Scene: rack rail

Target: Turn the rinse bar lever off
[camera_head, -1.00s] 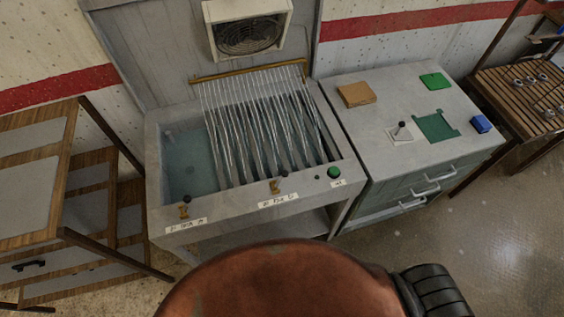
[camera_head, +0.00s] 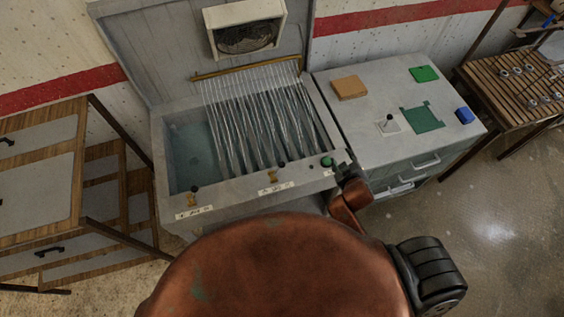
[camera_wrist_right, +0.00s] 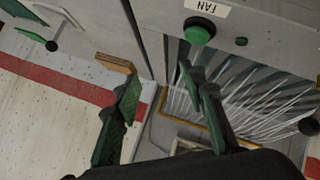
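Water streams down from a brass rinse bar (camera_head: 246,69) into the grey sink (camera_head: 157,150). On its front ledge are a left lever (camera_head: 193,192) and a middle lever (camera_head: 279,170), each with a brass base and black knob. Their labels are too small to read, so I cannot tell which is the rinse bar lever. My right gripper (camera_head: 345,172) is by the right end of the ledge, near the green button (camera_head: 327,161). In the right wrist view the gripper (camera_wrist_right: 162,78) is open and empty, below the FAN button (camera_wrist_right: 197,32); a black knob (camera_wrist_right: 308,126) is at the right edge. My left gripper is out of view.
A grey cabinet (camera_head: 345,120) right of the sink carries a small switch with a black knob (camera_head: 389,122), a tan block (camera_head: 349,87), green pieces (camera_head: 424,74) and a blue block (camera_head: 464,116). A fan box (camera_head: 245,28) hangs behind the sink. A wooden cabinet (camera_head: 50,190) stands left.

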